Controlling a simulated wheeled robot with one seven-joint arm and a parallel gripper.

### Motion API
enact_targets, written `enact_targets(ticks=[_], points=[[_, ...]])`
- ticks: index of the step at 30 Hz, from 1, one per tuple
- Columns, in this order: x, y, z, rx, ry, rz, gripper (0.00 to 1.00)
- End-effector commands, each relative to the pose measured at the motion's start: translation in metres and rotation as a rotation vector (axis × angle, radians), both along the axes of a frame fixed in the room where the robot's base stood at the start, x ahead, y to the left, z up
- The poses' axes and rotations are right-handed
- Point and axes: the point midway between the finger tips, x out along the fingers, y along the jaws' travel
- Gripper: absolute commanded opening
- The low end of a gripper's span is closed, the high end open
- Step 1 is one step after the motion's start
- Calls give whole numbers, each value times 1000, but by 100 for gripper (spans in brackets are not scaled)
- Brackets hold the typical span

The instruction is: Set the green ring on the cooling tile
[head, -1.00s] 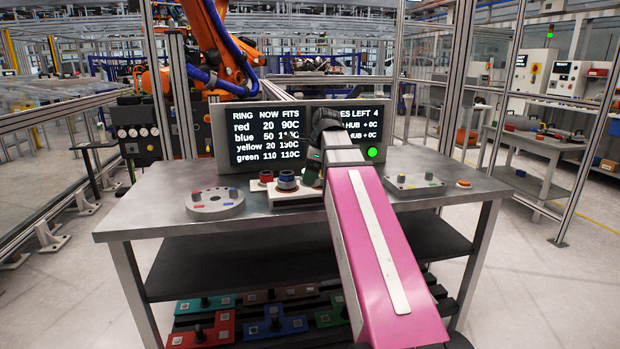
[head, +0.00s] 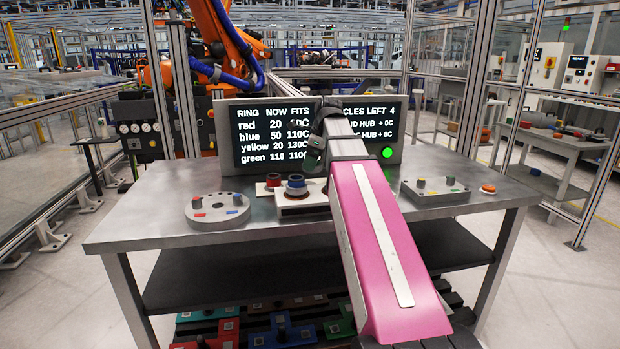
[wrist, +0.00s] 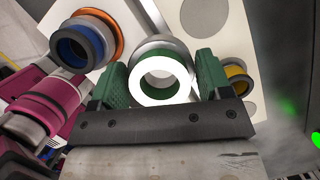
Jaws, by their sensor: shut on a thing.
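The green ring (wrist: 160,53) is between the fingers of my gripper (wrist: 162,85) in the wrist view, with its bright end face toward the camera. The gripper is shut on it. A grey round part shows just beyond the ring; whether they touch is unclear. A white plate (wrist: 205,15) with pale round marks lies behind; I cannot tell whether it is the cooling tile. In the head view my gripper (head: 313,160) is low over the bench behind my arm, and the green ring is hidden there.
A blue ring (wrist: 73,47) and a yellow ring (wrist: 235,80) are near the gripper. A red ring (head: 273,180) stands left of the blue one. A grey round fixture (head: 217,207) is at left, a grey plate (head: 435,190) at right. The display (head: 270,135) stands behind.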

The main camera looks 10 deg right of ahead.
Motion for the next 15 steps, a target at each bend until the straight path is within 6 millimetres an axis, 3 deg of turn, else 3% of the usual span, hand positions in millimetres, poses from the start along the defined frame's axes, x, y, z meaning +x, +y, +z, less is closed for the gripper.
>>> enact_targets(ticks=[1, 6, 15], points=[[15, 0, -5, 0, 1, 0, 28], [47, 2, -25, 0, 0, 0, 28], [73, 3, -43, 0, -1, 0, 28]])
